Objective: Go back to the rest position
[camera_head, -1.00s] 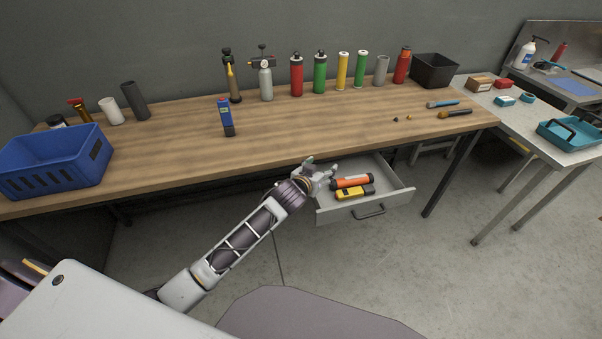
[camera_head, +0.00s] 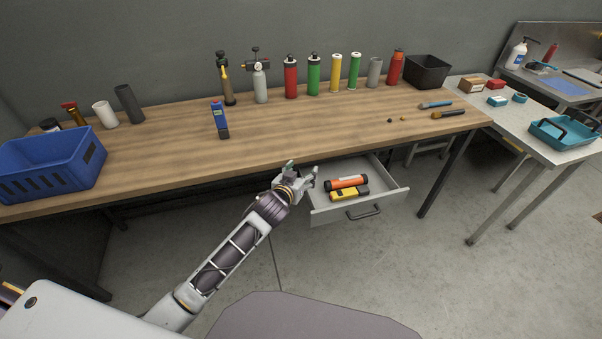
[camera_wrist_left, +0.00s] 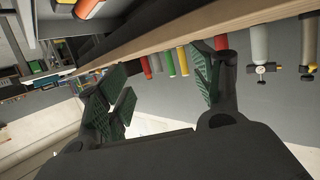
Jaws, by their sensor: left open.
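My left gripper (camera_head: 301,172) is open and empty. In the head view it is at the front edge of the wooden workbench (camera_head: 270,140), just left of the open drawer (camera_head: 393,197). In the left wrist view its two green-padded fingers (camera_wrist_left: 160,88) stand wide apart with nothing between them. The drawer holds an orange-and-black cylinder (camera_head: 346,182) and a yellow-and-black tool (camera_head: 349,193). My right gripper is not in view.
A blue crate (camera_head: 50,165) stands at the bench's left end. Coloured cylinders, such as a red one (camera_head: 291,78), line the back. A black bin (camera_head: 427,72) is at the back right.

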